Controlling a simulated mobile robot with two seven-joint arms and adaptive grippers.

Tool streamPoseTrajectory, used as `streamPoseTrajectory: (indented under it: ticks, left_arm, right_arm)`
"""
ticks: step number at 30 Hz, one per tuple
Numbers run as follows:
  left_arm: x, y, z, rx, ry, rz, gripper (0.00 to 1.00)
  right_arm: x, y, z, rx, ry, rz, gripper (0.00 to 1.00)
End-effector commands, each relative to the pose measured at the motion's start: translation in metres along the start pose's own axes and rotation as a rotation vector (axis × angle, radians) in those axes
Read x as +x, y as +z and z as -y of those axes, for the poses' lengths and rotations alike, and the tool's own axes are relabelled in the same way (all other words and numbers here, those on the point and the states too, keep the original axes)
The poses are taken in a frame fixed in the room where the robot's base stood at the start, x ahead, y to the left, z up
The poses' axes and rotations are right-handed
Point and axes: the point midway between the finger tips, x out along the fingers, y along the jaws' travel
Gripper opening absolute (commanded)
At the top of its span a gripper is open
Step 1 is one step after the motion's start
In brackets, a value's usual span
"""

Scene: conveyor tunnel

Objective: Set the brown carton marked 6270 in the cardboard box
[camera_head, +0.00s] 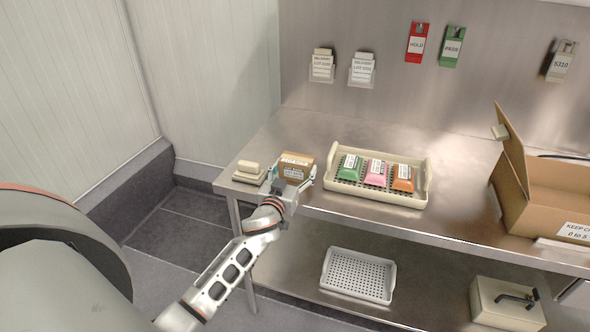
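A small brown carton (296,160) with white labels is at the left part of the steel table; its number is too small to read. My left gripper (292,174) is at the carton's near side, fingers spread wide, one towards each side of it. The gripper hides the carton's lower part, and I cannot make out firm contact. The open cardboard box (540,208) stands at the right end of the table, one flap raised, and is partly cut off by the picture edge. My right gripper is not in view.
A cream tray (377,197) with green, pink and orange packs lies between carton and cardboard box. A scale-like item (249,173) stands left of the carton. A white perforated tray (358,276) is on the lower shelf. Bare steel (462,205) shows before the box.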

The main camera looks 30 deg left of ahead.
Motion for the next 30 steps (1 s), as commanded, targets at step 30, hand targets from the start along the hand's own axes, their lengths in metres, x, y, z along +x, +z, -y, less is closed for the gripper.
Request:
streamPoseTrajectory:
  ticks: [30]
  left_arm:
    - [-0.092, -0.002, 0.000, -0.003, -0.001, 0.002, 0.86]
  right_arm:
    - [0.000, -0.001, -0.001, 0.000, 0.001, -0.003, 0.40]
